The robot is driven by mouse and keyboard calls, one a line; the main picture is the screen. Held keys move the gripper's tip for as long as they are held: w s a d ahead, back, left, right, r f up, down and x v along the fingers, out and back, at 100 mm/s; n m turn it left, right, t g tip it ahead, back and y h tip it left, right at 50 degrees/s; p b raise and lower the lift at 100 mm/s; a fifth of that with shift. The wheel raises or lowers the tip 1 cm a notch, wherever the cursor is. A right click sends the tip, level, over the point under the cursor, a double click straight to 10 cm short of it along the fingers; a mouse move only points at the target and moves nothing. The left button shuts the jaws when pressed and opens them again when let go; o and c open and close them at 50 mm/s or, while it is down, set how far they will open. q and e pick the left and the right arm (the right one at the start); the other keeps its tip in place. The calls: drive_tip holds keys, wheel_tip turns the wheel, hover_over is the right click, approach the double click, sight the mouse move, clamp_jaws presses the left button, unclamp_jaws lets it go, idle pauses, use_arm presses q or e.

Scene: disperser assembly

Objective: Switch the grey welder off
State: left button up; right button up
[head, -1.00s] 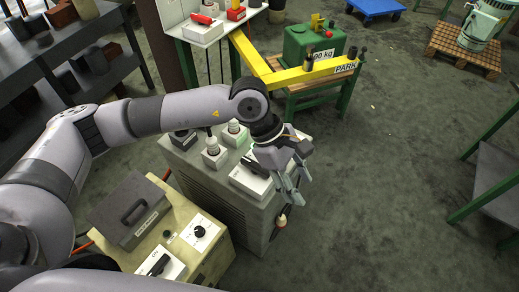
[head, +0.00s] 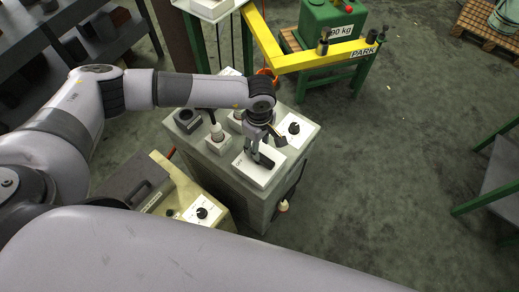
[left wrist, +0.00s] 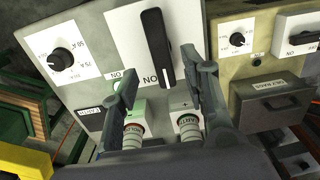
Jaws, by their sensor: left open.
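The grey welder (head: 240,191) is a grey cabinet at the centre of the head view. On its top is a white switch plate (head: 250,175) with a black lever. In the left wrist view the black lever (left wrist: 157,45) has a white-marked end towards my fingers, near a label reading ON upside down. My left gripper (head: 264,155) is open over the switch plate. In the wrist view its fingertips (left wrist: 159,78) lie either side of the lever's marked end; I cannot tell whether they touch it. My right gripper is out of view.
The grey welder also bears a dial (left wrist: 62,59) and cable sockets (left wrist: 188,122). A beige welder with its own dial (head: 203,213) stands close by. A yellow arm marked PARK (head: 325,56) and a green 90 kg block (head: 329,20) are behind. Open floor lies to the right.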

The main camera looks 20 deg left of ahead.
use_arm(q)
wheel_tip(320, 180, down, 4)
drive_tip(key=shift+s+f+p, duration=0.1)
drive_tip(key=shift+f+p, duration=0.05)
drive_tip(key=shift+p, duration=0.25)
drive_tip(key=shift+f, duration=0.7)
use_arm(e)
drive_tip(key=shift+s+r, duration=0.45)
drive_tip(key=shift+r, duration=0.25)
use_arm(q)
drive_tip(key=shift+c, duration=0.3)
drive_tip(key=c, duration=0.4)
clamp_jaws()
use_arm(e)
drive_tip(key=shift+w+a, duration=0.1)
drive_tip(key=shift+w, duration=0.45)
